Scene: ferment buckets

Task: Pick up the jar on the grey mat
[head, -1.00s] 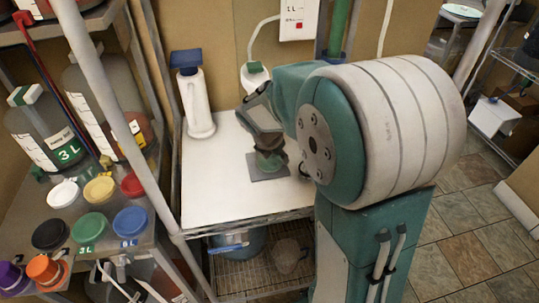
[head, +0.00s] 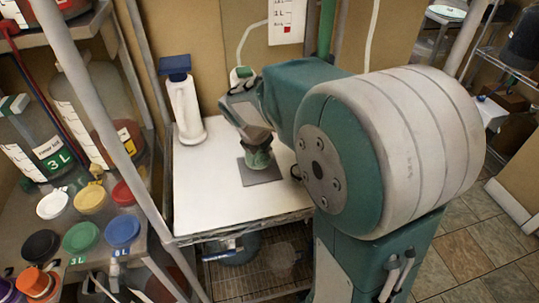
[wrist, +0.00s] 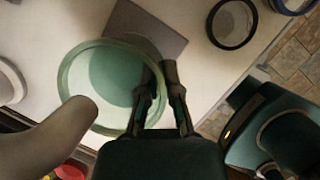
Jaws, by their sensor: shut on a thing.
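The jar is a green glass vessel (head: 259,157) with a round, open rim (wrist: 68,75), seen from above in the wrist view. My gripper (head: 257,139) is shut on it near its top, with fingers on both sides of the rim in the wrist view (wrist: 122,104). The grey mat (head: 262,176) lies on the white tabletop below the jar, and part of it also shows in the wrist view (wrist: 140,27). I cannot tell for sure whether the jar's base is clear of the mat. My arm hides the table's right part in the head view.
A white bottle with a blue top (head: 184,100) stands at the table's back left. A shelf with several coloured lids (head: 82,237) and large bottles is at the left, behind a metal post (head: 105,125). A dark-rimmed round container (wrist: 232,23) sits beyond the mat. The front tabletop is clear.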

